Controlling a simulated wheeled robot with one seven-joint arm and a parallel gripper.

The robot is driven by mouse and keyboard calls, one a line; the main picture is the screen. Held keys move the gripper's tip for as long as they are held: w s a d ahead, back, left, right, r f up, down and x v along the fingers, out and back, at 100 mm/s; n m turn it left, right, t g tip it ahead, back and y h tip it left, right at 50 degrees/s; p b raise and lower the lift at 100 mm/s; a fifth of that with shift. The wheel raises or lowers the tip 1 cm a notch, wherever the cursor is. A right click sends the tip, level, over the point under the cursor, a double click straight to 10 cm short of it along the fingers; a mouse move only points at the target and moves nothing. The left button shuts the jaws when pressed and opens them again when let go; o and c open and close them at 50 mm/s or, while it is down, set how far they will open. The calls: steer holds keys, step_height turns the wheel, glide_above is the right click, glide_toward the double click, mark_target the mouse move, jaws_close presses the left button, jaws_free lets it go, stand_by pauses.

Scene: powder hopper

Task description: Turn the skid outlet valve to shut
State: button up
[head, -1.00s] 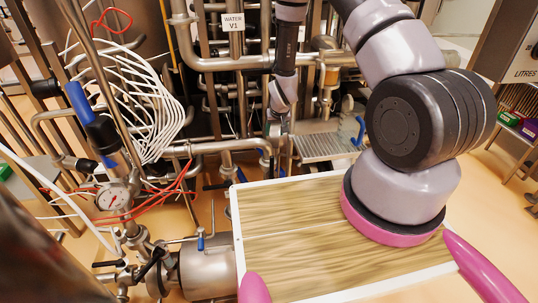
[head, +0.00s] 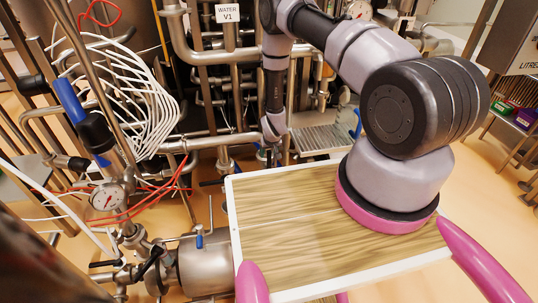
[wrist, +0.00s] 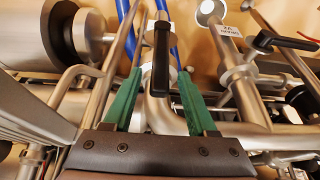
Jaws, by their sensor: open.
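In the wrist view a black lever handle (wrist: 162,60) stands on a steel pipe fitting, between the two green fingers of my gripper (wrist: 159,75). The fingers are apart, one on each side of the lever, with gaps visible. No label on this lever can be read, so I cannot confirm from the picture that it is the skid outlet valve. In the head view my gripper (head: 271,153) is small and low among the pipes behind the wooden-topped board, and its lever cannot be made out there.
A second black lever (wrist: 290,40) and a white tag (wrist: 224,29) are at the right in the wrist view. Blue tubes run behind the first lever. In the head view steel pipes crowd around my arm, near the "WATER V1" sign (head: 229,12) and a metal grating (head: 318,139).

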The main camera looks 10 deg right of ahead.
steer(key=shift+w+f, duration=0.15)
steer(key=shift+f, duration=0.25)
jaws_close()
stand_by(1.2)
